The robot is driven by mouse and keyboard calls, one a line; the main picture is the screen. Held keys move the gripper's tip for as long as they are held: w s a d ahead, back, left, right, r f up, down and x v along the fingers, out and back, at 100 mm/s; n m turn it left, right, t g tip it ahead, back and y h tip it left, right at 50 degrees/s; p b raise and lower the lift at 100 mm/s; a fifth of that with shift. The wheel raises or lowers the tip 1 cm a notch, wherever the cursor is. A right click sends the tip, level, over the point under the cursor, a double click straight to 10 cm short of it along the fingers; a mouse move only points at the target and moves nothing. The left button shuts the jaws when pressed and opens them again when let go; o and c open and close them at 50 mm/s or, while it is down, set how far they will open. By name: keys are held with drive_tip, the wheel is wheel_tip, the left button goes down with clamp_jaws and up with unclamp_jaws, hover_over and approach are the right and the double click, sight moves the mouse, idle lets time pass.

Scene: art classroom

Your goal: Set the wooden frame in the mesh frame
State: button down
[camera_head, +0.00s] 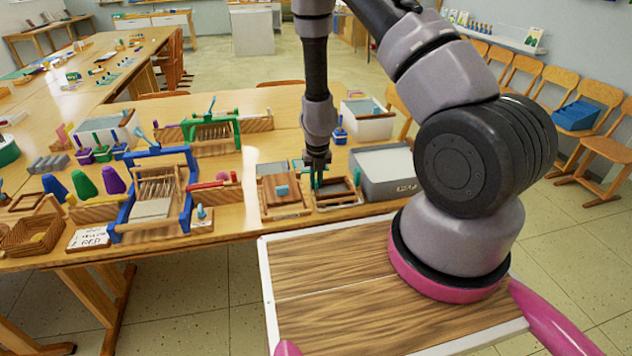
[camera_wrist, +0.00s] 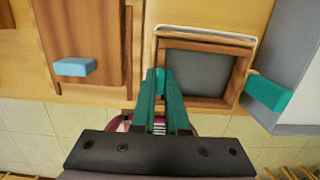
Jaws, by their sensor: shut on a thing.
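The wooden frame (camera_wrist: 238,80) is a brown square rim with a teal tab (camera_wrist: 268,95) on its right side. My gripper (camera_wrist: 159,80) is shut on the frame at its left side, seemingly on a matching tab mostly hidden by the fingers. The mesh frame (camera_wrist: 198,72) shows its grey mesh through the opening of the wooden frame, which lies over it. I cannot tell whether the wooden frame rests flush on it. In the head view, my gripper (camera_head: 318,182) points down at the left side of this stack near the table's front edge.
A wooden board with a blue block (camera_head: 282,190) lies close on the left. A grey bin (camera_head: 384,190) stands close on the right. A blue loom (camera_head: 150,195) and a green-framed loom (camera_head: 212,130) stand further left. The table's front edge is just in front.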

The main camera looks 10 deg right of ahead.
drive_tip(key=c, duration=0.8)
unclamp_jaws()
drive_tip(key=shift+c, duration=0.2)
wheel_tip(320, 180, up, 11)
drive_tip(key=s, duration=0.1)
drive_tip(key=shift+s+f, duration=0.15)
